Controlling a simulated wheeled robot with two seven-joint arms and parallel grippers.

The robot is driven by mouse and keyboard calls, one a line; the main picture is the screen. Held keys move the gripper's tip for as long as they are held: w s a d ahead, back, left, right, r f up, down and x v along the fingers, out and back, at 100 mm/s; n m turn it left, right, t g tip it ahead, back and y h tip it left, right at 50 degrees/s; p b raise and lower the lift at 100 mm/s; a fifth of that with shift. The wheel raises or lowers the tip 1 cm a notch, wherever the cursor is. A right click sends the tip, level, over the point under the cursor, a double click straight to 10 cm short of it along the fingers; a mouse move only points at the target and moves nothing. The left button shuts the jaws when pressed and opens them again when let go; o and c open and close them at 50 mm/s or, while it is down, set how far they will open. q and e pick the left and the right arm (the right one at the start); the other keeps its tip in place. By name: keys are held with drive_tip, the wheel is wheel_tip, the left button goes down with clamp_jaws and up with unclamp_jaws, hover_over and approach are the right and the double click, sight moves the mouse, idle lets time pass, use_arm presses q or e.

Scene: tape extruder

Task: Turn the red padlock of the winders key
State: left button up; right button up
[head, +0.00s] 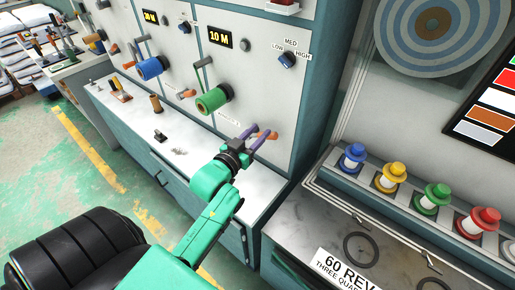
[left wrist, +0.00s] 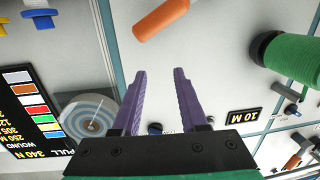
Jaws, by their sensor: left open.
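My left gripper (head: 262,136) has purple fingers and is open and empty, in front of the lower right of the winder panel (head: 262,80). An orange handle (head: 270,134) shows right by its fingertips in the head view. In the left wrist view the open fingers (left wrist: 160,72) point at the panel, and the orange handle (left wrist: 160,18) lies beyond them, apart from both. A red object (head: 284,5) on a pale plate is cut off by the top edge of the head view; I cannot tell if it is the padlock. No key is clearly visible. My right gripper is out of view.
A green spool (head: 212,101) and a blue spool (head: 150,68) stick out from the panel. A white counter (head: 190,150) runs below it. Blue, yellow, green and red spools stand at right, the red one (head: 478,222) nearest.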

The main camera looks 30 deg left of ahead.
use_arm(q)
drive_tip(key=f, duration=0.2)
drive_tip(key=f+g, duration=0.1)
drive_tip(key=s+f+g, duration=0.1)
drive_tip(key=f, duration=0.1)
drive_tip(key=shift+d+f, duration=0.25)
drive_tip(key=shift+f, duration=0.1)
